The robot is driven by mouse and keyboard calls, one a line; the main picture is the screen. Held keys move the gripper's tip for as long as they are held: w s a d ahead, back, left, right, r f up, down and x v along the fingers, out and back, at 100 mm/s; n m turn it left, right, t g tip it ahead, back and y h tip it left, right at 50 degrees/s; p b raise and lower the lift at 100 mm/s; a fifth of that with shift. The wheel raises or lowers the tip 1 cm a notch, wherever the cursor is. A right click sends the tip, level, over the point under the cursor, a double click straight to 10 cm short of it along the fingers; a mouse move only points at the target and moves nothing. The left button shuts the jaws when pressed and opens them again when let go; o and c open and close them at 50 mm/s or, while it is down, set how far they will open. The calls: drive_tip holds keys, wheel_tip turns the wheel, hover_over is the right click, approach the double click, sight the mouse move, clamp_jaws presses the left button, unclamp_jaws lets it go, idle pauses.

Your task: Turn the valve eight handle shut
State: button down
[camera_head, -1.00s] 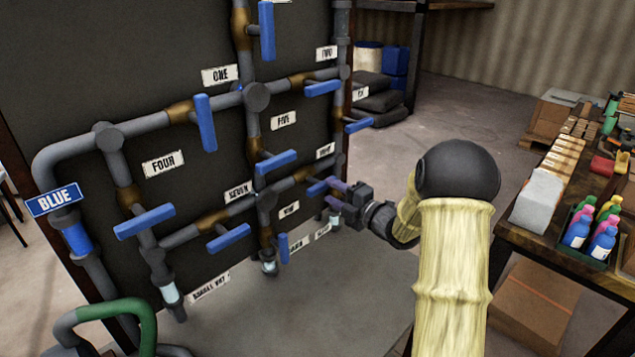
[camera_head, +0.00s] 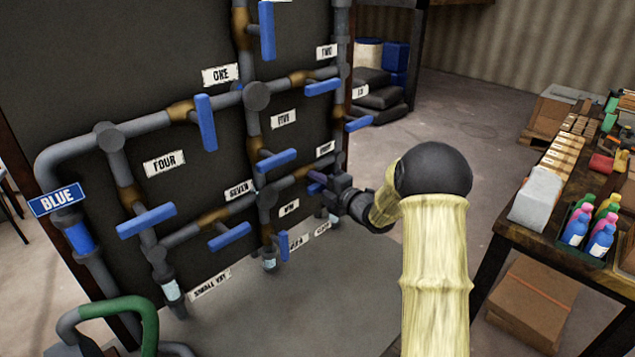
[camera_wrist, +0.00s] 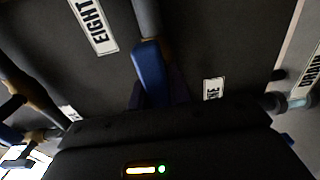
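The valve eight handle (camera_wrist: 150,72) is a blue bar on a dark pipe, seen from close up in the wrist view. The white EIGHT label (camera_wrist: 92,25) is on the board beside it. My gripper (camera_head: 318,182) is at this handle, low on the right side of the pipe board in the head view. In the wrist view its dark purple fingers lie on both sides of the bar's near end. Whether they press on the bar cannot be told. In the head view the gripper hides most of the handle.
The valve seven handle (camera_head: 229,237) is to the left. The valve nine handle (camera_head: 283,245) is close below my gripper. The valve five handle (camera_head: 277,160) is above left. A table (camera_head: 513,228) with bottles stands at the right. The floor between is clear.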

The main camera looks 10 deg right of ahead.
drive_tip(key=shift+m, duration=0.4)
drive_tip(key=m, duration=0.2)
drive_tip(key=shift+m, duration=0.3)
drive_tip(key=m, duration=0.4)
drive_tip(key=m+p, duration=0.2)
drive_tip(key=m, duration=0.2)
drive_tip(key=shift+m, duration=0.4)
drive_tip(key=m+p, duration=0.1)
drive_tip(key=m, duration=0.3)
drive_tip(key=shift+p, duration=0.4)
drive_tip(key=shift+m, duration=0.3)
drive_tip(key=c, duration=1.3)
unclamp_jaws()
